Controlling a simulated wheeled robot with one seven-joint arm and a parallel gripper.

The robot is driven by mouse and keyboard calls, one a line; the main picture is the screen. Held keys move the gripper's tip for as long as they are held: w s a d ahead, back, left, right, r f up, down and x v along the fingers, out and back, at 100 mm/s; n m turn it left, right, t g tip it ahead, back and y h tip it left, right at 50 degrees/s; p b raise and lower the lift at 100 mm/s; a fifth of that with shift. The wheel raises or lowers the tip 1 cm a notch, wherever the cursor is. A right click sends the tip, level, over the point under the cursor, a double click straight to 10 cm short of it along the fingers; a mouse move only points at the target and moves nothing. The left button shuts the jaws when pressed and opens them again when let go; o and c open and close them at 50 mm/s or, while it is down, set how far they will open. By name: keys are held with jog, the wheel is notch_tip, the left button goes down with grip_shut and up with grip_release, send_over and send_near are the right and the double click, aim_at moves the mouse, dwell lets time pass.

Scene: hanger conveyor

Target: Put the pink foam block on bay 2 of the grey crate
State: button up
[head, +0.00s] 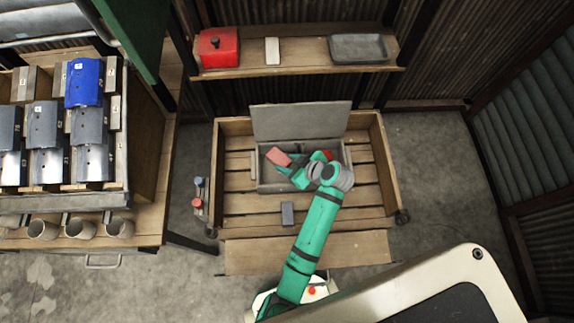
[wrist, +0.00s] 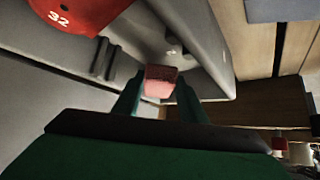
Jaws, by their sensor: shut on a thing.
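The pink foam block (head: 278,157) is between the fingers of my gripper (head: 283,167), over the left part of the grey crate. In the wrist view the pink block (wrist: 160,82) shows between the two green fingertips of my gripper (wrist: 159,97), which are shut on it. The grey crate (head: 300,187) stands in a slatted wooden cart with its lid (head: 300,120) raised at the back. I cannot read bay numbers, and my arm hides part of the crate's right side. I cannot tell whether the block touches the crate floor.
A red object (head: 327,155) shows at the crate's right part; in the wrist view a red object (wrist: 78,20) bears "32". A small grey block (head: 287,213) lies on the cart slats (head: 345,205) in front. A shelf behind holds a red box (head: 218,50) and grey tray (head: 358,48).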

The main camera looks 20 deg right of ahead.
jog(key=shift+w+d+f, duration=0.1)
jog(key=shift+w+f, duration=0.2)
jog(key=shift+f, duration=0.05)
jog(key=shift+w+f, duration=0.15)
jog(key=shift+f, duration=1.55)
jog(key=o, duration=1.1)
jog(key=shift+f, duration=0.1)
jog(key=v, duration=1.2)
